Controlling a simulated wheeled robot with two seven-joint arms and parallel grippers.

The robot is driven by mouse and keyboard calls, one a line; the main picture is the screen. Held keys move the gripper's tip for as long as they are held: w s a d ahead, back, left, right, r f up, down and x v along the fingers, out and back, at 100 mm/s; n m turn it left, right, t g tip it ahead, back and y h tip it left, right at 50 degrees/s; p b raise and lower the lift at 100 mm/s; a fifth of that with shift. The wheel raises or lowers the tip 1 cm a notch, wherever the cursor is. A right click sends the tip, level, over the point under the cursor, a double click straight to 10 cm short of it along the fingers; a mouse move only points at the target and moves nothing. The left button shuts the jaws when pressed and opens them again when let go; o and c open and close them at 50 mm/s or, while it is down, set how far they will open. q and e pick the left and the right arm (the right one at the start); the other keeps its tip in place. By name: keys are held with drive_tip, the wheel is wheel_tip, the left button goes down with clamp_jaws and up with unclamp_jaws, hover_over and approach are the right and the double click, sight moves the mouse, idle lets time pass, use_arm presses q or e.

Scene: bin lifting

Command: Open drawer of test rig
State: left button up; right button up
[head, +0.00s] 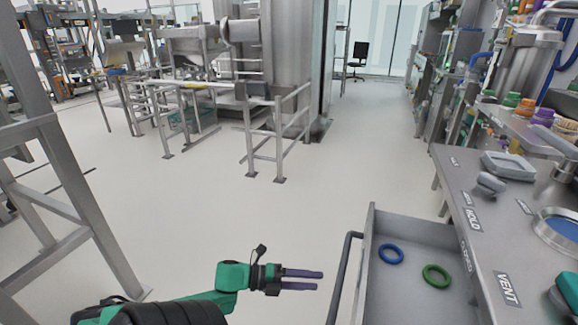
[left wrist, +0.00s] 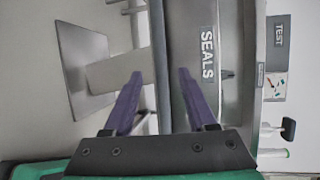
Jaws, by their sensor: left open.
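The drawer (head: 415,232) of the test rig (head: 462,190) stands pulled out in the head view, its inside in plain sight. A blue ring (head: 391,254) and a green ring (head: 436,276) lie in it. A dark bar handle (head: 345,275) runs along its front. My left gripper (head: 320,280) is open and empty, with its purple fingers pointing at the handle and a small gap before it. In the left wrist view the handle (left wrist: 157,50) shows between the fingertips, beside the drawer front with a SEALS label (left wrist: 207,52). My right gripper is not in view.
Metal railings (head: 275,135) and a steel frame (head: 70,190) stand farther off to the left. The floor between them is clear.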

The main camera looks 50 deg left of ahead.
use_arm(q)
drive_tip(key=v, duration=0.6)
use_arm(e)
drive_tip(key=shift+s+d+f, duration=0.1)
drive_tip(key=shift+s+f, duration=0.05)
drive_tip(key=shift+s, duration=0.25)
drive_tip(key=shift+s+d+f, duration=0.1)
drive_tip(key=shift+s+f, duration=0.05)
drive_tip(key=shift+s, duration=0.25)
